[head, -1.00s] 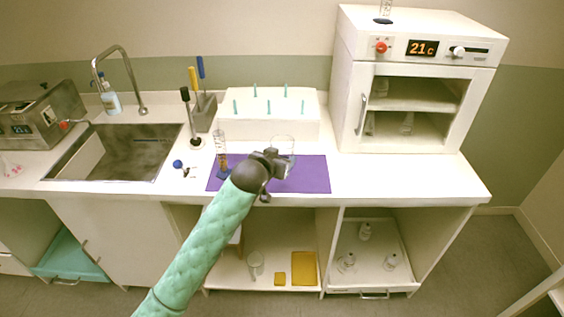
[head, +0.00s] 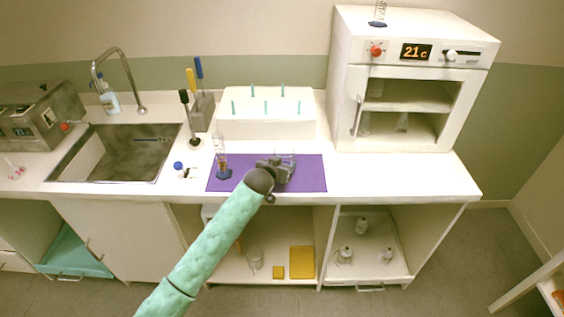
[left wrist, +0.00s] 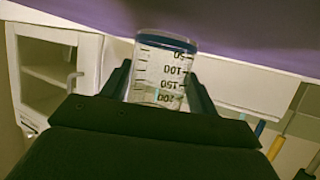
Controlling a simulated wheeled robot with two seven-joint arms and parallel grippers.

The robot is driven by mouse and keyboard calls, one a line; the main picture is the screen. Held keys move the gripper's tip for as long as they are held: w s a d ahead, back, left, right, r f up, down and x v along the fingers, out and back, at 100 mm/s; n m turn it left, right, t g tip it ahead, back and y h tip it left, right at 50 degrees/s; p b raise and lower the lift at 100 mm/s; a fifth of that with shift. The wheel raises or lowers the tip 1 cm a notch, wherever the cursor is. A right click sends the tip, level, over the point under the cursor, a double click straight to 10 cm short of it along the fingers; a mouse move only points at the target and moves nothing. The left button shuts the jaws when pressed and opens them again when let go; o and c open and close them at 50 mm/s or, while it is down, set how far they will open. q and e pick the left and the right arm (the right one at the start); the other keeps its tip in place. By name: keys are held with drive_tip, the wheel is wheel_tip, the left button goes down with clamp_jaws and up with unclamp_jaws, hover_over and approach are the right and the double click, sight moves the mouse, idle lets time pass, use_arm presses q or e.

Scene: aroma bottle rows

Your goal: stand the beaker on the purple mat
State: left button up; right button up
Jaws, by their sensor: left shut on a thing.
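The clear beaker (left wrist: 160,72) with black markings and a blue band stands between the fingers of my left gripper (head: 284,168). In the left wrist view its markings are upside down, and its blue-banded end faces the purple mat (left wrist: 240,25). In the head view the beaker (head: 287,154) is faint and partly hidden by my gripper, over the right part of the purple mat (head: 308,182). It looks upright and very low; I cannot tell whether it touches the mat. My right gripper is not in view.
A graduated cylinder with a blue base (head: 223,165) stands on the mat's left part. A white peg rack (head: 265,127) is behind the mat. The sink (head: 120,150) is left, and the white oven (head: 400,105) is right. The mat's front right is clear.

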use_arm(q)
drive_tip(key=shift+f, duration=0.1)
drive_tip(key=o, duration=1.1)
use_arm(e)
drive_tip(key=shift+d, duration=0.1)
use_arm(q)
drive_tip(key=shift+s, duration=0.2)
drive_tip(key=b+v, duration=0.3)
drive_tip(key=v, duration=0.8)
drive_tip(key=shift+s+a+r+b, duration=0.2)
drive_tip(key=shift+s+r+b, duration=0.05)
drive_tip(key=shift+b, duration=0.05)
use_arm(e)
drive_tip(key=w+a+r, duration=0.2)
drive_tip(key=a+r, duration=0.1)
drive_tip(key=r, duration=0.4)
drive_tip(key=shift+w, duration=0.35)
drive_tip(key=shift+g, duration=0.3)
